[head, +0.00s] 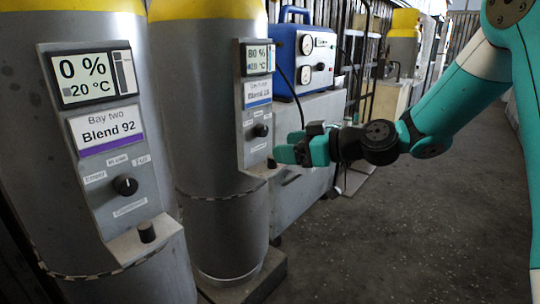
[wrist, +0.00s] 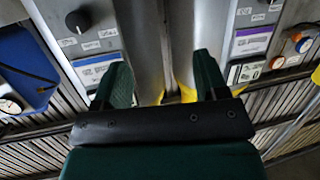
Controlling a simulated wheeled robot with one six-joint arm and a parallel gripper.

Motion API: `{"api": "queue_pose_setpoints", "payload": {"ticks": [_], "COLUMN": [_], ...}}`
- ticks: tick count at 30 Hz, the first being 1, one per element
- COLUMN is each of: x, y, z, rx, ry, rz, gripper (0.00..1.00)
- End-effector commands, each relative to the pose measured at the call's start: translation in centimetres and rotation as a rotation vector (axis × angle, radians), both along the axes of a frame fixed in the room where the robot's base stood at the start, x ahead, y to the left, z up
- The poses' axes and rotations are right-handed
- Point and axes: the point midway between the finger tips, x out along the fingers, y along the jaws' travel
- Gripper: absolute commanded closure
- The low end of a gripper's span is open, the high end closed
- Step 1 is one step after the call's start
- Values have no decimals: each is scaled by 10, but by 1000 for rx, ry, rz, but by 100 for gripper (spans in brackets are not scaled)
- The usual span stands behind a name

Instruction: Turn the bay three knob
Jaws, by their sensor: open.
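The farther cylinder carries a grey panel (head: 256,100) with a display reading 80 % and a blue-striped label; its bay name is too small to read surely. The panel's dark round knob (head: 261,130) sits below the label. In the wrist view this knob (wrist: 78,22) is at upper left, above the blue-striped label (wrist: 97,68). My gripper (head: 283,147) is open and empty, just right of and slightly below the knob in the head view. In the wrist view my gripper (wrist: 162,62) points between two panels, with the knob outside its left finger.
The nearer cylinder has the Bay two, Blend 92 panel (head: 108,130) with its own knob (head: 125,186). A blue box with gauges (head: 304,55) stands on a grey cabinet (head: 312,120) behind my gripper. The floor (head: 420,220) at right is clear.

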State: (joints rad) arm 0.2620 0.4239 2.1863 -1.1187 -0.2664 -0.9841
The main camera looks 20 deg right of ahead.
Motion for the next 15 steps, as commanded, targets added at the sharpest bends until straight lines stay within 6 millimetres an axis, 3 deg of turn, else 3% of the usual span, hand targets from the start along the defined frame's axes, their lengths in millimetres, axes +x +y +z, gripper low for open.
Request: {"api": "queue_pose_setpoints", "payload": {"ticks": [1,3,6,10,15], "x": [20,38,51,62,85], "y": [-26,-54,-80,-87,-70], "z": [-24,-32,-37,-36,-34], "rx": [24,41,48,49,48], "ry": [-68,-158,-235,-267,-269], "rz": [-68,-147,-224,-255,-251], "gripper": [33,33,33,33,33]}}
